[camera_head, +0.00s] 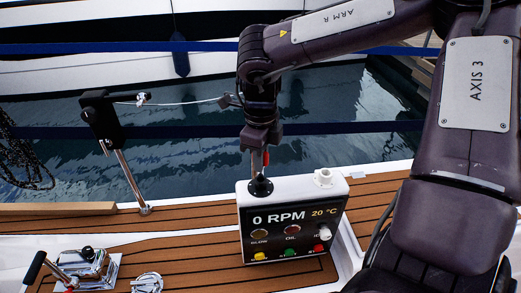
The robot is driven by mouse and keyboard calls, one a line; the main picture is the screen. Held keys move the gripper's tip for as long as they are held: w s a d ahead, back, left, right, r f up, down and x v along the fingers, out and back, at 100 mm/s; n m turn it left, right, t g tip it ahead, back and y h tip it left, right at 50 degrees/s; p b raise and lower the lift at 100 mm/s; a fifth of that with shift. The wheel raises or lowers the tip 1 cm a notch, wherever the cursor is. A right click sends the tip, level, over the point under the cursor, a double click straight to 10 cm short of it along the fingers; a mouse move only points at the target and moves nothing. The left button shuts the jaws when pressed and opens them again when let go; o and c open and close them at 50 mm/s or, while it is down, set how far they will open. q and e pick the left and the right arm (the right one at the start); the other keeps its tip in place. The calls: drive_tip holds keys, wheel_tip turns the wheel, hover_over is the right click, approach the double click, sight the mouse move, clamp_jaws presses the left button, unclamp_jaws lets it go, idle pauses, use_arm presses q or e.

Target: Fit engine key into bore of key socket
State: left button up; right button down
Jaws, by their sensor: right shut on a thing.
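My right gripper (260,148) points down above the left part of the panel box's top. It is shut on the engine key (266,158), of which only a small red part shows between and below the fingers. The key socket (260,188), a black round flared piece, stands on the box top right under the gripper. The key is upright over the socket. I cannot tell whether its tip is inside the bore or just above it. My left gripper is not in view.
A black-headed post (128,178) and a chrome lever unit (85,265) stand left. Teak deck (190,245) is clear between.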

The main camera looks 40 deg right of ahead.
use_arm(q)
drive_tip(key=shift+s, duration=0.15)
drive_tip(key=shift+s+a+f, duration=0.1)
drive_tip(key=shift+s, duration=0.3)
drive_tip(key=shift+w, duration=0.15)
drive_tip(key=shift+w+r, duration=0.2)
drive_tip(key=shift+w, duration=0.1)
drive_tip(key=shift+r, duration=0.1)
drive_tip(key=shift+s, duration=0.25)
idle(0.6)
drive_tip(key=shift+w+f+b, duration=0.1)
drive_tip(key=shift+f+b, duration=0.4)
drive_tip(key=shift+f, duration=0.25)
use_arm(e)
drive_tip(key=shift+f, duration=1.05)
